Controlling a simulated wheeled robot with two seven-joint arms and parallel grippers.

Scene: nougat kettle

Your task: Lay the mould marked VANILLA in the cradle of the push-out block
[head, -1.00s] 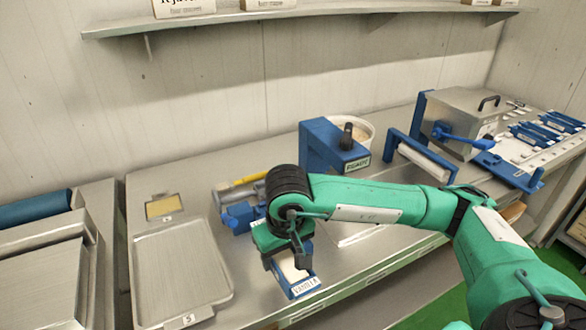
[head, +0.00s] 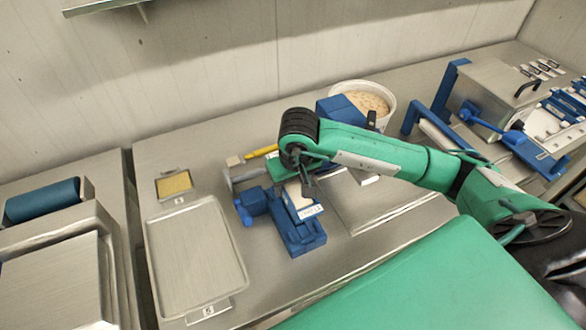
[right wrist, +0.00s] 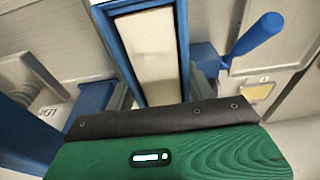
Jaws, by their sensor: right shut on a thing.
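My right gripper (head: 305,187) is shut on the VANILLA mould (head: 299,196), a narrow blue mould with a pale filling and a white label at its near end. The mould is over the blue push-out block (head: 303,241), roughly lined up with it. I cannot tell whether it rests in the cradle or hovers just above. In the right wrist view the mould (right wrist: 150,50) runs away from the dark gripper edge, with the blue handle (right wrist: 257,36) of the block to the right. The gripper hides part of the cradle. My left gripper is not in view.
A grey tray (head: 150,252) lies to the left, with a small framed yellow plate (head: 173,185) behind it. A tub of nougat (head: 372,103) stands behind my right arm. A steel box with blue parts (head: 495,85) is at the right. A yellow-handled tool (head: 261,151) lies behind the block.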

